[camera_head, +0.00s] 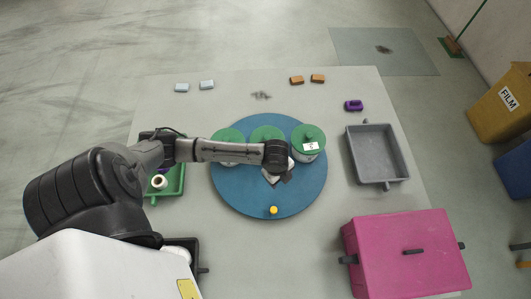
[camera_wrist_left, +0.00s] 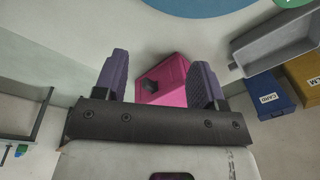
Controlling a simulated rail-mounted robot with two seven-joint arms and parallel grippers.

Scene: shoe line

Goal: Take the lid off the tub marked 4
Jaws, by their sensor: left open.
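Three tubs with green lids stand on a blue turntable (camera_head: 250,190) in the head view: a left tub (camera_head: 228,135), a middle tub (camera_head: 266,133) and a right tub (camera_head: 308,137). I see no label on the other two, so I cannot tell which is marked 4. My left arm crosses the turntable and partly hides the left and middle tubs. My left gripper (camera_head: 279,174) is just in front of the right tub; its fingers (camera_wrist_left: 160,82) are apart and empty in the wrist view.
A yellow knob (camera_head: 273,210) sits at the turntable's front. A grey tray (camera_head: 378,154) and a magenta box (camera_head: 408,253) are on the right. A green tray (camera_head: 176,183) is partly behind my arm.

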